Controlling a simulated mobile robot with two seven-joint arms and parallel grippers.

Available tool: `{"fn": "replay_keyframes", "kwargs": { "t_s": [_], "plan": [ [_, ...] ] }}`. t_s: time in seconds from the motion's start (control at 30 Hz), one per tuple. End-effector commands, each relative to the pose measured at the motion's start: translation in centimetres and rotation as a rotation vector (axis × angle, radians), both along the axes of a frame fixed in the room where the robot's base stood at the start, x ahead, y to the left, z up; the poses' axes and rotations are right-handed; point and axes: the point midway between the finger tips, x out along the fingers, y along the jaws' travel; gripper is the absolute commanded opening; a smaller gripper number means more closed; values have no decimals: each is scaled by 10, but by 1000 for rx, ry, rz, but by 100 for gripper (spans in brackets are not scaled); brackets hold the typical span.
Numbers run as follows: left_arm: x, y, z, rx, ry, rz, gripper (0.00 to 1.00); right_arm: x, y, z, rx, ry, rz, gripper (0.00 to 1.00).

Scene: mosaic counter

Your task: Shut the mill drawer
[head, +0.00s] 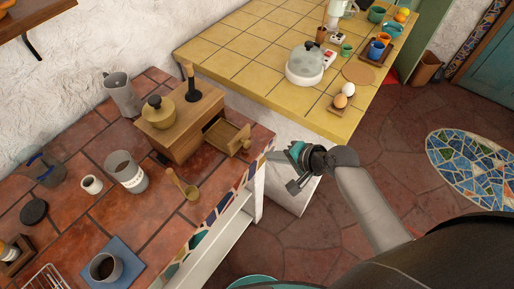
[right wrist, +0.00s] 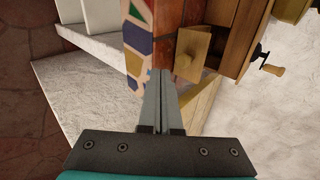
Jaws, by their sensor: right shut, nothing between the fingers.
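The wooden mill (head: 190,125) stands on the red-tiled counter, with a brass-coloured dome on top. Its drawer (head: 228,137) is pulled out toward the counter's front edge. My right gripper (head: 270,156) is shut and empty, off the counter edge, to the right of the drawer in the head view. In the right wrist view its fingertips (right wrist: 158,72) appear close to the drawer front; whether they touch cannot be told. My left gripper is not in view.
A glass jar (head: 128,173), a grey pitcher (head: 121,95) and a white cup (head: 92,185) stand to the left. Open floor lies to the right.

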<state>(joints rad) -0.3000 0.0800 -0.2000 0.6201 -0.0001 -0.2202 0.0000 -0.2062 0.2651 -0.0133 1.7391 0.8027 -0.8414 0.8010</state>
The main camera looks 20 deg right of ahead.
Motion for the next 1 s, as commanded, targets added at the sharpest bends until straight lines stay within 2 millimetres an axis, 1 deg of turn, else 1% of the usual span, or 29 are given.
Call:
{"fn": "replay_keyframes", "kwargs": {
  "t_s": [0.03,0.13,0.3,0.4,0.57,0.9,1.0],
  "plan": [
    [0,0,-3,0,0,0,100,7,5,-7,3,0,-1,0],
    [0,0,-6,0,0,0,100,17,12,-18,2,0,0,0],
    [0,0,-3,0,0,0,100,36,25,-15,1,-2,0,0],
    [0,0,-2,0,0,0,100,43,29,-15,-1,0,-1,0],
    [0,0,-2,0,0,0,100,48,33,-15,-2,0,0,0],
    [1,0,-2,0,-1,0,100,48,33,-15,-1,0,-1,0],
    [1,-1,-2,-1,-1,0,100,54,38,-15,1,-2,-1,0]
  ]
}}
